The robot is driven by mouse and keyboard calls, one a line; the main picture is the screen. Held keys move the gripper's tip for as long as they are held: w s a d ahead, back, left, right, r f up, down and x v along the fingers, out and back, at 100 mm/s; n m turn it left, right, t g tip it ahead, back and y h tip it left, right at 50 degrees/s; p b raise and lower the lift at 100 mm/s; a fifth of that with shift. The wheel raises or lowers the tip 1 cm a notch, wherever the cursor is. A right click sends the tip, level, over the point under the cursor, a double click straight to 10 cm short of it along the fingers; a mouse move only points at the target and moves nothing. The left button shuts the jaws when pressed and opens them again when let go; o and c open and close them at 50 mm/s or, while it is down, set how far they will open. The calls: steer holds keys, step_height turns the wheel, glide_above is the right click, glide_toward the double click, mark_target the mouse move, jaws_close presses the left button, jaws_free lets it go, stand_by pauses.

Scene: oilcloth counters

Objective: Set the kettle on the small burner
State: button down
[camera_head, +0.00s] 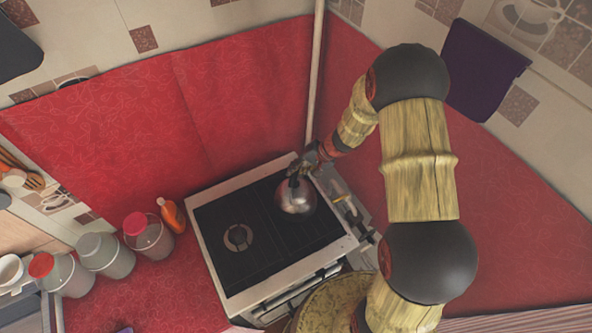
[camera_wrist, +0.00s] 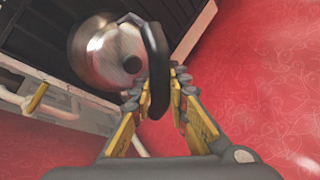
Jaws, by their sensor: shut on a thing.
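The kettle (camera_head: 295,197) is a shiny, round metal pot with a black handle. It is at the right half of the black stove top (camera_head: 265,212); I cannot tell whether it rests there or hangs just above. My gripper (camera_head: 310,170) reaches in from the right and is shut on the kettle's handle. In the wrist view my gripper (camera_wrist: 158,88) has its fingers on both sides of the black handle (camera_wrist: 157,60), with the kettle body (camera_wrist: 100,48) to the left. One round burner (camera_head: 238,237) shows bare at the left. Any burner under the kettle is hidden.
Red oilcloth walls (camera_head: 110,150) rise behind. A round patterned surface (camera_head: 335,305) is in front. The left half of the stove top is clear.

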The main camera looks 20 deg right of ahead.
steer(key=shift+w+f+b, duration=0.1)
steer(key=shift+f+b, duration=0.4)
steer(key=shift+b, duration=0.25)
stand_by(0.4)
steer(key=c, duration=1.6)
jaws_free()
steer(key=shift+c, duration=0.2)
steer(key=v, duration=1.2)
